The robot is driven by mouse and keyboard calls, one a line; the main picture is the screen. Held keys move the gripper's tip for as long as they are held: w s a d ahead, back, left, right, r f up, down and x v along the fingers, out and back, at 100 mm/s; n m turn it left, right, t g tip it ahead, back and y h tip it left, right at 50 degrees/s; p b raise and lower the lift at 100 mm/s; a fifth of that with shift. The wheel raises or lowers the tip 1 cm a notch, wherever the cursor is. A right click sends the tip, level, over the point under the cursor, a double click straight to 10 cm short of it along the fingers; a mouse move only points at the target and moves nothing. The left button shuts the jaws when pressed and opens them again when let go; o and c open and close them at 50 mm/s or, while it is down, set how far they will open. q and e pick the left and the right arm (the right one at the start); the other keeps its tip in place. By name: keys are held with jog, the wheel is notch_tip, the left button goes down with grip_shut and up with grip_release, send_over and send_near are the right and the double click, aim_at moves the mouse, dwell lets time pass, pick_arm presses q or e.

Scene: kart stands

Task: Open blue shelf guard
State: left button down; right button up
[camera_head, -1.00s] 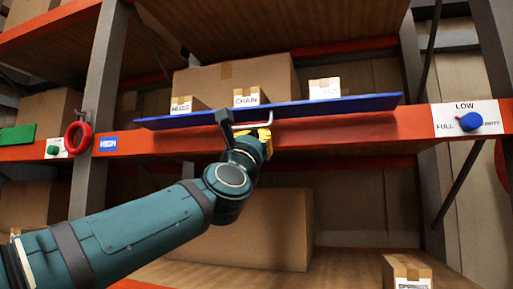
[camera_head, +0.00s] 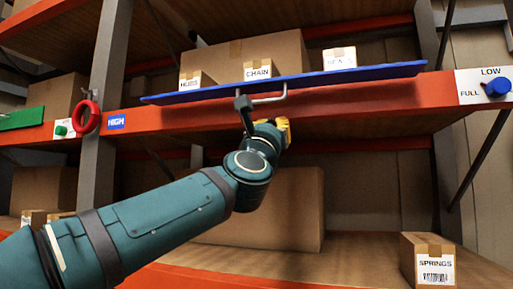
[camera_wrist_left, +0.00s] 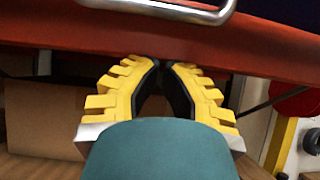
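The blue shelf guard (camera_head: 340,79) is a long panel along the front of the upper shelf, seen nearly edge-on. Its metal handle (camera_head: 284,94) hangs at the front, and the handle's bar crosses the top of the left wrist view (camera_wrist_left: 170,8). My left gripper (camera_head: 286,130), with yellow fingers, is just below the handle, apart from it. In the left wrist view, the fingertips (camera_wrist_left: 164,66) are close together with nothing between them, facing the red beam. My right gripper is not in view.
Boxes labelled HUBS (camera_head: 191,82), CHAIN (camera_head: 257,71) and a third one (camera_head: 339,58) stand behind the guard. A red beam (camera_head: 350,112) runs beneath it. A blue knob (camera_head: 497,88) is at right, a red ring (camera_head: 87,117) at left. A SPRINGS box (camera_head: 428,262) stands below.

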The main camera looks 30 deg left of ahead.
pick_arm(q)
jog(key=s+r+v, duration=0.1)
jog(key=v, duration=0.8)
jog(key=shift+s+d+r, duration=0.25)
jog(key=shift+s, duration=0.1)
